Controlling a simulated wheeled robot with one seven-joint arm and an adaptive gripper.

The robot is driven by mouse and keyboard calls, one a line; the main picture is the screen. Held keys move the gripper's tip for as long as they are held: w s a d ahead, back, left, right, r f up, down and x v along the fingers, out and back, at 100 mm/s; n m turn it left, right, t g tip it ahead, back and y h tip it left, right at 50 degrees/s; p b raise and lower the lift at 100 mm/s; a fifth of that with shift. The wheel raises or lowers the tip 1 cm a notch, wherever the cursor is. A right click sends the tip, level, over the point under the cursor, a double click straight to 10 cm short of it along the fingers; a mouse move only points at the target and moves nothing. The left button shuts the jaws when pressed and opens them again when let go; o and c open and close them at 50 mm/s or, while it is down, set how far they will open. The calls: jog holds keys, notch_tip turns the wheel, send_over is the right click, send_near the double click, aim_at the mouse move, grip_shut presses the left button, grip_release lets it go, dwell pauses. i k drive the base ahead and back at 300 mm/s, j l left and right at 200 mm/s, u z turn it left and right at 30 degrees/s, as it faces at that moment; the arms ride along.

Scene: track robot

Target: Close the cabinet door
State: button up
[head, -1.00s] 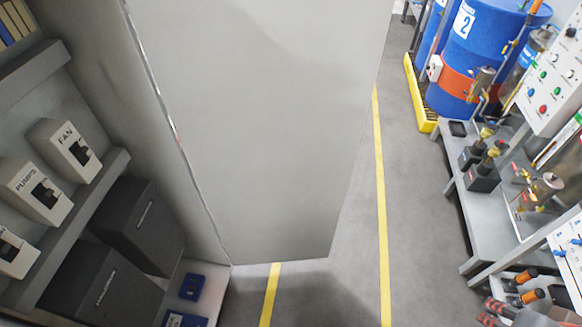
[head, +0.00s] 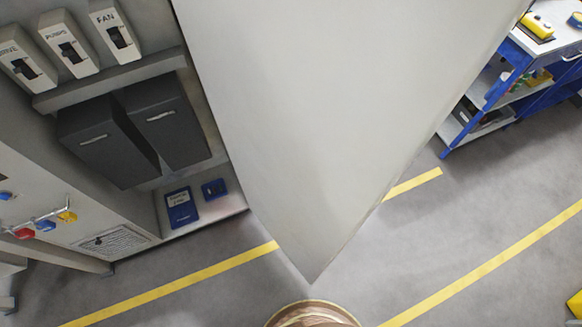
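The cabinet door (head: 330,110) is a large plain grey panel standing open in the middle of the head view. Its lower corner points down toward the floor. The cabinet (head: 207,110) is to its left, with its inside exposed. Its shelf holds labelled switch boxes, one marked FAN (head: 115,35), with dark grey boxes (head: 150,125) below. Blue items (head: 180,207) lie on the cabinet bottom. The door's upper part runs out of the picture. My gripper is not in view.
Grey floor with yellow lines (head: 180,287) lies below and right of the door. A blue-framed cart or shelf (head: 480,105) stands at the upper right, partly behind the door. A panel with coloured padlocks (head: 45,222) is at the left. A round brownish object (head: 312,315) shows at the bottom edge.

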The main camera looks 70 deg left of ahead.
aim_at(319, 108)
jog(key=i+j+u, duration=0.15)
jog(key=i+u, duration=0.65)
jog(key=u, duration=0.2)
jog(key=i+l+u, duration=0.2)
jog(key=i+u, duration=0.4)
jog(key=u, duration=0.4)
jog(key=i+u, duration=0.1)
jog(key=u, duration=0.4)
jog(key=i+u, duration=0.1)
jog(key=u, duration=1.95)
jog(key=k+j, duration=0.1)
jog(key=j, duration=0.35)
jog(key=k+j+u, duration=0.1)
jog(key=j, duration=0.75)
jog(key=k+u, duration=0.05)
